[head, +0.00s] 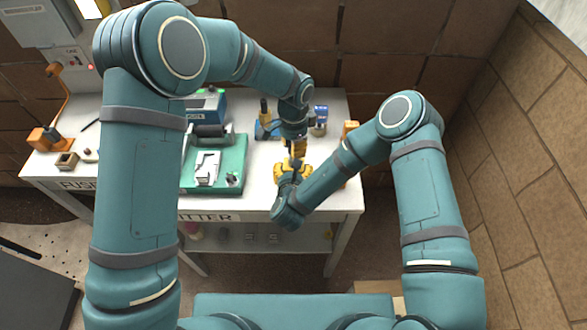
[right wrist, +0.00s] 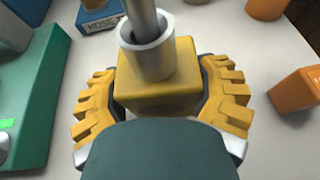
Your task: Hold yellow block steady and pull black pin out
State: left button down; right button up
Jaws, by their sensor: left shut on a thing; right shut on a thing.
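In the right wrist view the yellow block (right wrist: 158,98) sits between the toothed yellow fingers of my right gripper (right wrist: 162,106), which is shut on it. A light grey collar (right wrist: 148,58) stands on the block's top. A grey rod (right wrist: 140,18), which I take to be the black pin, stands upright in the collar and runs out of the top of the view. In the head view my left gripper (head: 298,148) points down just above my right gripper (head: 293,172), shut on the pin. The pin's grasped part is hidden, and the block is mostly hidden there.
On the white workbench (head: 258,200), a green-based machine (head: 238,160) stands to the left. An orange block (right wrist: 297,92) is on the right. A blue-based item (head: 264,130) and a blue-and-white item (head: 319,122) stand behind the grippers.

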pick_arm(q)
jog(key=shift+w+d+r, duration=0.1)
jog(key=shift+r, duration=0.25)
pick_arm(e)
jog(key=shift+a, duration=0.1)
pick_arm(q)
jog(key=shift+r, duration=0.35)
jog(key=shift+r, duration=0.6)
jog(key=shift+r, duration=0.25)
jog(key=shift+r, duration=1.5)
